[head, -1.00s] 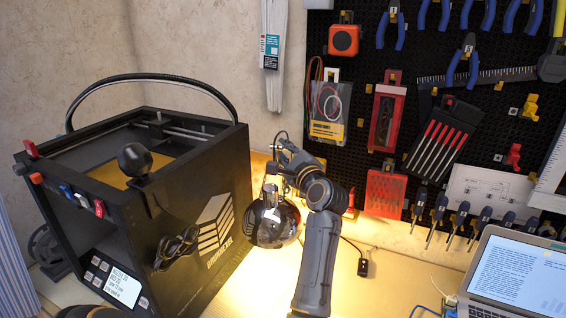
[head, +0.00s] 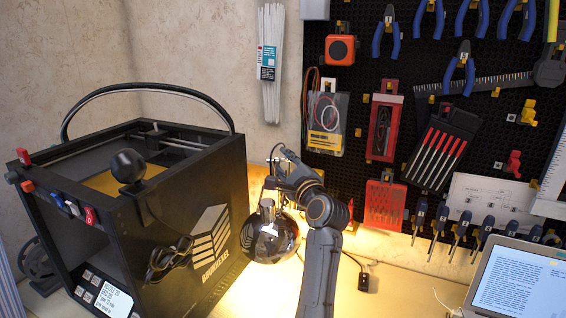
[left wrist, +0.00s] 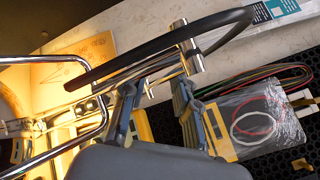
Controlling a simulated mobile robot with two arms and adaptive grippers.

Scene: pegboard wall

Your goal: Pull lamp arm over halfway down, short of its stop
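The desk lamp's round dark glossy shade (head: 270,240) hangs beside the black printer, lighting the bench and wall. In the head view my left gripper (head: 272,187) is just above the shade, at the lamp's upper part, and its fingers are hard to make out. In the left wrist view the two fingers (left wrist: 155,95) stand apart, so the gripper is open. Chrome lamp rods (left wrist: 68,116) and a chrome cylinder (left wrist: 190,45) lie at and beyond the fingertips. I cannot tell whether a finger touches the lamp arm. My right gripper is not in view.
A black box-shaped printer (head: 180,215) with a curved cable stands close on the left. Behind is a pegboard with pliers, screwdrivers and packets (head: 326,120). A laptop (head: 520,280) stands at the right. Some bench between lamp and laptop is clear.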

